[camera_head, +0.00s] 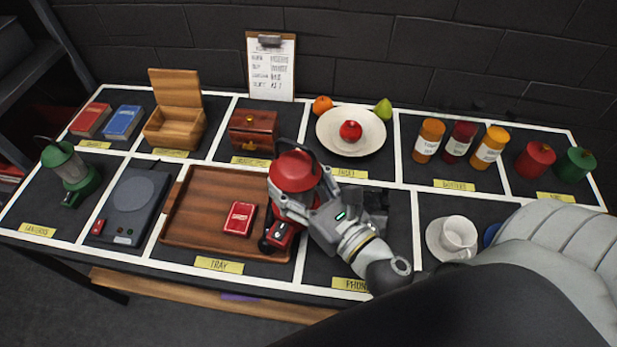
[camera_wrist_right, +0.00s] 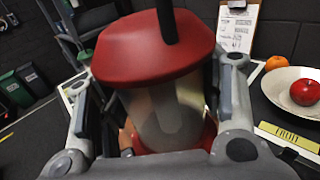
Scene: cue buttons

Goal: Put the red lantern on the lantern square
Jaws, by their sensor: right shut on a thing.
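The red lantern (camera_head: 294,171) has a red cap, a clear body and a red base. My right gripper (camera_head: 292,205) is shut around its body, with a finger on each side. In the right wrist view the lantern (camera_wrist_right: 165,75) stands upright between the fingers. In the head view it overlaps the right end of the wooden tray; its height above the table is hard to tell. The lantern square (camera_head: 38,231), labelled "LANTERNS", is at the far left. A green lantern (camera_head: 72,172) stands on it, with bare black surface around it. My left gripper is not in view.
The wooden tray (camera_head: 190,210) holds a red card box (camera_head: 239,218). A dark flat device (camera_head: 130,206) lies between tray and lantern square. Behind are an open wooden box (camera_head: 176,122), a small chest (camera_head: 252,132) and a fruit plate (camera_head: 333,138). A cup (camera_head: 459,234) is at right.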

